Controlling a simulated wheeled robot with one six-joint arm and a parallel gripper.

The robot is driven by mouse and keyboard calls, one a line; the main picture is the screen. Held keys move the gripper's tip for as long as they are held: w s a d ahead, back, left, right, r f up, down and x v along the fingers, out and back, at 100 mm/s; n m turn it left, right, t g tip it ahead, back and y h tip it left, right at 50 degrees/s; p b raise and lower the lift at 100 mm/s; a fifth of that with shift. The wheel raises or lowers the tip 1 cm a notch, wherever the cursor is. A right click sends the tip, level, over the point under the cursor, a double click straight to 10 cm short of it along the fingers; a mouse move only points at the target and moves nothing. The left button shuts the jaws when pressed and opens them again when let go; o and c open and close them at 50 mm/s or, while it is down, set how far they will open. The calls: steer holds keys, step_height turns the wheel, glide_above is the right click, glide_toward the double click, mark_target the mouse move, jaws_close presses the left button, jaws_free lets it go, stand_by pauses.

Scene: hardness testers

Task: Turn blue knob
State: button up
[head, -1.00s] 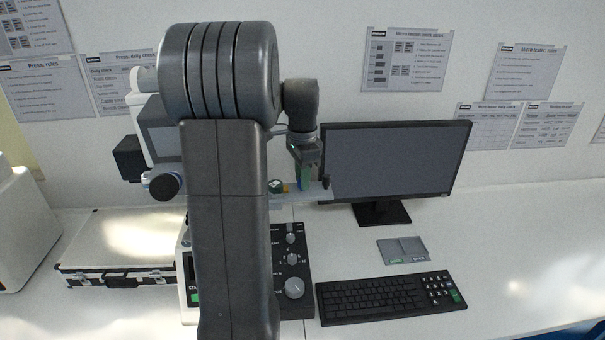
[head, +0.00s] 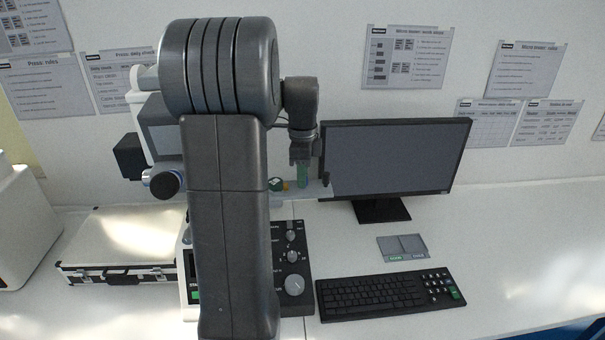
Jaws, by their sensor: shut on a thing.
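My gripper (head: 303,174) points straight down at the right end of the pale stage plate (head: 318,190), in front of the monitor's left edge. Its green-tinted fingers are shut around the blue knob at the plate. The knob is hidden behind the fingers now, so its angle cannot be told. The tester (head: 160,135) that carries the plate stands behind my arm, which hides much of it. A small green-and-white piece (head: 276,184) and a yellow part (head: 286,186) show just left of the fingers.
A black panel with grey dials (head: 294,285) lies in front. A monitor (head: 395,160) stands close right of my gripper. A keyboard (head: 385,295) and small grey plate (head: 402,247) lie on the bench. A silver case (head: 120,240) is at left. The right bench is clear.

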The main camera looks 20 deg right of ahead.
steer(key=o, duration=1)
steer(key=shift+r, duration=0.1)
step_height(320, 180, up, 14)
steer(key=b, duration=0.1)
steer(key=shift+f, duration=0.2)
step_height(320, 180, down, 14)
steer(key=shift+r+p, duration=0.1)
steer(key=shift+p, duration=0.4)
stand_by(0.4)
